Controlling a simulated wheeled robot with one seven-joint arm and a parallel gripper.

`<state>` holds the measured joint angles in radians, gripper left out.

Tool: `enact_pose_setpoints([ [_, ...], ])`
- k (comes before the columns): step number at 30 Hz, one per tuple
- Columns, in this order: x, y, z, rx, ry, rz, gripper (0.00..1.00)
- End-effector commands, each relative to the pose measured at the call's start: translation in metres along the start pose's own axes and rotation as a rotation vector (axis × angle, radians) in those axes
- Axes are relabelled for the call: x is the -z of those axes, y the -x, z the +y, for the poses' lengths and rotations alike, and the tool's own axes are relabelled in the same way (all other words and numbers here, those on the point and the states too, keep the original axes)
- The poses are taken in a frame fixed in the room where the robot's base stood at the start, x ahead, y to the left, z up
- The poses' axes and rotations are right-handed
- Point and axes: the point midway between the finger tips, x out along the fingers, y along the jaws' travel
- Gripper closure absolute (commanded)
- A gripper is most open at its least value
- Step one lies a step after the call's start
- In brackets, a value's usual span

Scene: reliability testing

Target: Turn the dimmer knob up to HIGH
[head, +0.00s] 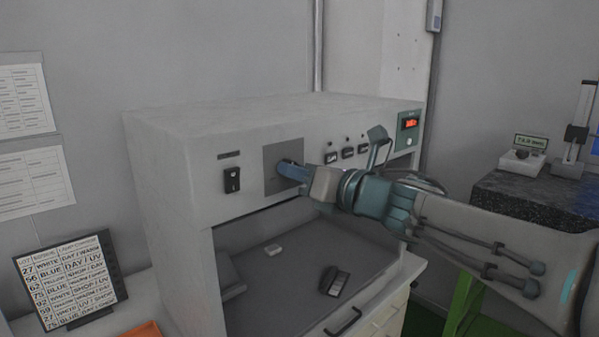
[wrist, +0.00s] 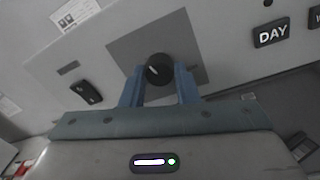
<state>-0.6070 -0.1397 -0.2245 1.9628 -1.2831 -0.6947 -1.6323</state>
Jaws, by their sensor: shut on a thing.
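The dimmer knob (wrist: 159,69) is a round black knob with a white pointer line, on a grey square plate (wrist: 188,45) on the front of the light booth. My gripper (wrist: 160,80) has its two blue fingers on either side of the knob, shut on it. The pointer slants toward the upper left in the wrist view. In the head view my gripper (head: 285,170) reaches the plate (head: 272,183) from the right and hides most of the knob. No HIGH marking is readable in either view.
A black rocker switch (head: 232,180) sits left of the plate, and several labelled switches (head: 347,152) sit right of it. A red display (head: 410,123) is at the booth's right end. A dark handset (head: 333,281) lies inside the booth below. A list board (head: 70,278) stands at left.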

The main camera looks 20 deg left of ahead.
Motion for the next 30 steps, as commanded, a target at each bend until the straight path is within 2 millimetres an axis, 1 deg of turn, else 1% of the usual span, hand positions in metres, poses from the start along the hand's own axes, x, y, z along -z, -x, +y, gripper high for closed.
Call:
enact_pose_setpoints([
  [5, 0.0002, 0.0004, -0.0005, 0.0, -0.044, -0.003, 0.95],
  [11, 0.0006, 0.0004, -0.0005, -0.002, -0.161, -0.009, 0.95],
  [30, 0.0005, 0.0003, 0.0003, -0.014, -0.758, -0.041, 0.95],
])
